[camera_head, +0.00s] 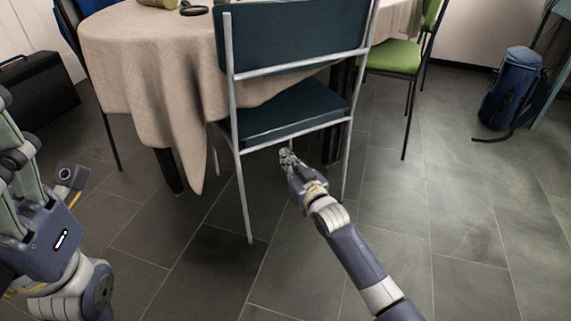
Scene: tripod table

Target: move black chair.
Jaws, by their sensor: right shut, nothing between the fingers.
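A dark, black-blue chair (290,38) with a grey metal frame stands at the table in the middle of the view, its back towards me. Its dark seat (292,112) reaches under the hanging tablecloth. My right gripper (288,155) is shut and empty. It appears just below the rear edge of the seat, between the two back legs; I cannot tell whether it touches the chair. On the left, my left arm and the large gripper linkage (22,175) show close to the camera, with the fingertips unclear.
A table (135,60) with a beige cloth stands behind the chair. A green chair (392,56) is to its right.

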